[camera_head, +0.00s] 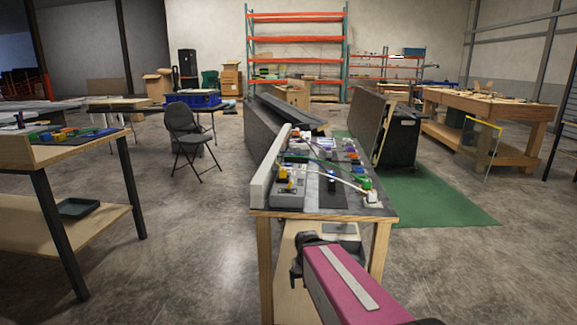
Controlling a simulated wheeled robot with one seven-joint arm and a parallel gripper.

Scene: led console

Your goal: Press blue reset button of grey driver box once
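A long narrow table (328,214) in the middle holds several small electronic boxes and cables. A grey box (288,198) with yellow and dark parts on top sits at its near left; it may be the driver box, but I cannot tell for sure. A small blue part (332,176) stands right of it; whether this is the reset button is too small to tell. My gripper (297,270) shows only as a dark shape at the end of my magenta arm, low in front of the table's near edge and apart from the boxes. Its fingers cannot be made out.
A pale upright panel (266,178) runs along the table's left side. A white plug-like piece (372,197) and a green-orange block (362,182) lie near the right corner. Another workbench (75,150) stands at left, a folding chair (184,125) behind. Open floor lies on both sides.

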